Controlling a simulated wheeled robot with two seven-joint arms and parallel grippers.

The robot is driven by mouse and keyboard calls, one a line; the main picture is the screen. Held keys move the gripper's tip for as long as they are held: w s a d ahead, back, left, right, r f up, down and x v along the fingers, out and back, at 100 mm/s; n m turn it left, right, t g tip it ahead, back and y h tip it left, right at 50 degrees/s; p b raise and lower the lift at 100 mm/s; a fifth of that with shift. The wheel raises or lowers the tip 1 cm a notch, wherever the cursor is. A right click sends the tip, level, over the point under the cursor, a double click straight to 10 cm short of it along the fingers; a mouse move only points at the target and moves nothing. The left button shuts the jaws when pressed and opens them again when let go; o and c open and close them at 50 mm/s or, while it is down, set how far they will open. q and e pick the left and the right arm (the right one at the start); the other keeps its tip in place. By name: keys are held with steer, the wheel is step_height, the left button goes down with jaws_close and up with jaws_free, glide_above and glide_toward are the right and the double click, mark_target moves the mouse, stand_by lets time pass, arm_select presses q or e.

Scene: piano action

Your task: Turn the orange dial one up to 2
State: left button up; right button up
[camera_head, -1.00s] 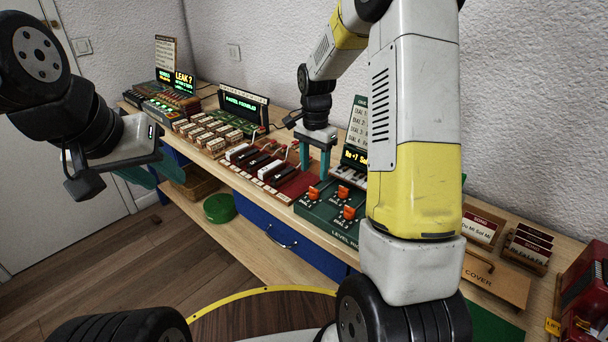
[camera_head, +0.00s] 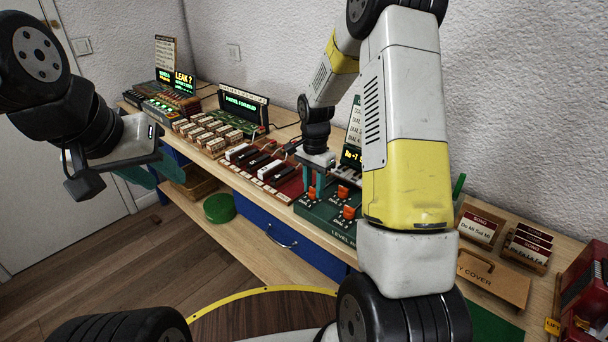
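A dark green dial panel (camera_head: 325,212) on the bench carries several orange dials. The rear left dial (camera_head: 310,196) is partly covered by my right gripper. Another orange dial (camera_head: 342,192) stands to its right, and one (camera_head: 348,212) sits nearer the front. My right gripper (camera_head: 314,192) points down with its teal fingertips low at the rear left dial. A narrow gap shows between its fingers; whether they press on the dial is too small to tell. My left gripper (camera_head: 152,174) hangs at the left, off the bench, its teal fingers apart and empty. The dial marks cannot be read.
A lit display (camera_head: 352,157) and list board behind the panel are partly hidden by my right arm. A red board with black and white keys (camera_head: 268,170) lies just left. Song cards (camera_head: 478,228) and a cover board (camera_head: 495,280) lie right. A green bowl (camera_head: 219,208) sits below.

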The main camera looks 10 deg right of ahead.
jaws_close()
steer(key=n, duration=0.4)
steer(key=shift+n, duration=0.3)
steer(key=n, duration=0.4)
steer(key=shift+n, duration=0.3)
steer(key=n, duration=0.4)
steer(key=shift+n, duration=2.4)
